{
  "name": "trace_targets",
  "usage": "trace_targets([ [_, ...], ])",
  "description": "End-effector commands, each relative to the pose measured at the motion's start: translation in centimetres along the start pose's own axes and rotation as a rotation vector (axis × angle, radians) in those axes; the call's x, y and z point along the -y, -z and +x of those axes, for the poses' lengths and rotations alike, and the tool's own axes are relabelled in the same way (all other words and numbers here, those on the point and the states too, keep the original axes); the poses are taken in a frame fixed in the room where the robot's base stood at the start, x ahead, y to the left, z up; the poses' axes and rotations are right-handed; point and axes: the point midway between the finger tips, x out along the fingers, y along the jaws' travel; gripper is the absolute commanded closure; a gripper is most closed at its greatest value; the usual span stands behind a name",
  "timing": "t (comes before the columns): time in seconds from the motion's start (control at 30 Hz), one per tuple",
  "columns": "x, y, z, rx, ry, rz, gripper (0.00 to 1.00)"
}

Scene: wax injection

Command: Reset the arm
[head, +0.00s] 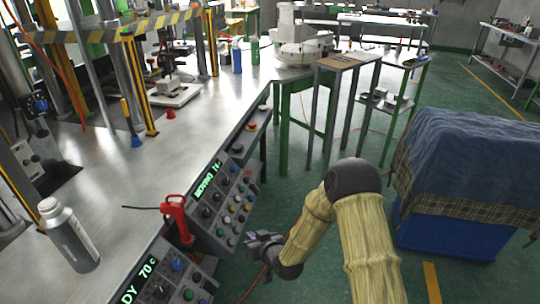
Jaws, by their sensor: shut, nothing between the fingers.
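My arm (365,240), in a yellowish sleeve with dark joints, rises from the lower right and bends down to the left. My gripper (258,243) is at its end, low in front of the control panel's right edge. It looks shut with nothing in it, and it is small in this view. I cannot tell whether it touches the panel; it appears apart from it.
The control panel (228,214) has knobs, buttons and a green display. A blue cloth-covered bin (440,232) is at right. Green floor between is clear.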

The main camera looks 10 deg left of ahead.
Motion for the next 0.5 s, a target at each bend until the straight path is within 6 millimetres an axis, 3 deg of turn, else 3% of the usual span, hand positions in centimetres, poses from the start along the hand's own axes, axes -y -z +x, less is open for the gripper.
trace_targets([
  [0.17,-0.9,0.5,-0.9,0.031,-0.018,-0.009,1.00],
  [0.27,-2.4,1.3,-2.5,0.086,-0.053,-0.020,1.00],
  [0.5,-7.2,2.9,-9.4,0.282,-0.187,-0.015,1.00],
])
